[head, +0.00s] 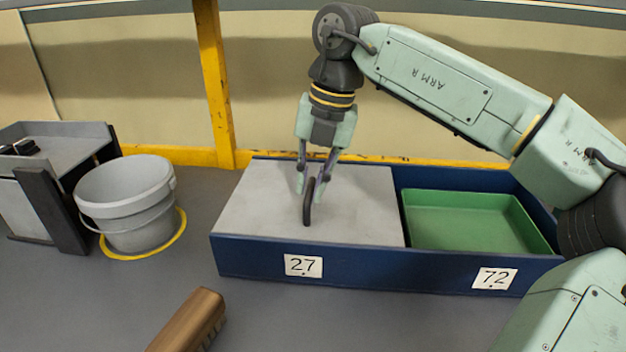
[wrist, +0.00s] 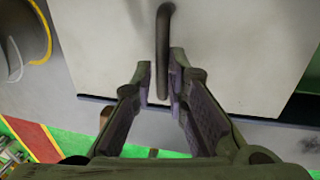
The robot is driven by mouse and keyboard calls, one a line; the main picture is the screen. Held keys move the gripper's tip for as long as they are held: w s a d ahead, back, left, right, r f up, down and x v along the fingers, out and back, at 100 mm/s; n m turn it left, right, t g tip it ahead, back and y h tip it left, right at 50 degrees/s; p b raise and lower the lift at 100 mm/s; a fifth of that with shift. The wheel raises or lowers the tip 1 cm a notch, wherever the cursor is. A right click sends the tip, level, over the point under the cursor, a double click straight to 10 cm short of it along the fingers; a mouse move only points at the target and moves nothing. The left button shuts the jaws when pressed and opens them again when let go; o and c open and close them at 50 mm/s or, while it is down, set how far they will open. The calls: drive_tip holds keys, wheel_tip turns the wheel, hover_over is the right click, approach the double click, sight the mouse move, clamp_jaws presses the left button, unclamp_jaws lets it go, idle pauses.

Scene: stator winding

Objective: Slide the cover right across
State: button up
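The cover (head: 265,205) is a flat light-grey panel lying over the left part of a long blue box (head: 390,268). It also fills much of the wrist view (wrist: 235,50). A dark upright handle (head: 308,205) stands on the cover; it shows in the wrist view (wrist: 164,45) too. My gripper (head: 314,182) points down at the handle. In the wrist view, its two fingers (wrist: 160,82) are apart, with the handle between them. A gap shows on the left side; the right finger is close to the handle, and contact there I cannot tell.
A green tray (head: 475,222) lies uncovered in the right part of the box. Labels 27 (head: 303,266) and 72 (head: 494,279) are on its front. A grey bucket (head: 130,205) stands left, and a brown object (head: 190,320) lies in front. A yellow post (head: 214,85) rises behind.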

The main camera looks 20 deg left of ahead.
drive_tip(key=o, duration=0.4)
drive_tip(key=shift+c, duration=0.2)
wheel_tip(320, 180, up, 12)
drive_tip(key=d, duration=0.2)
drive_tip(key=shift+w+d, duration=0.15)
drive_tip(key=shift+w, duration=0.05)
drive_tip(key=shift+f, duration=0.15)
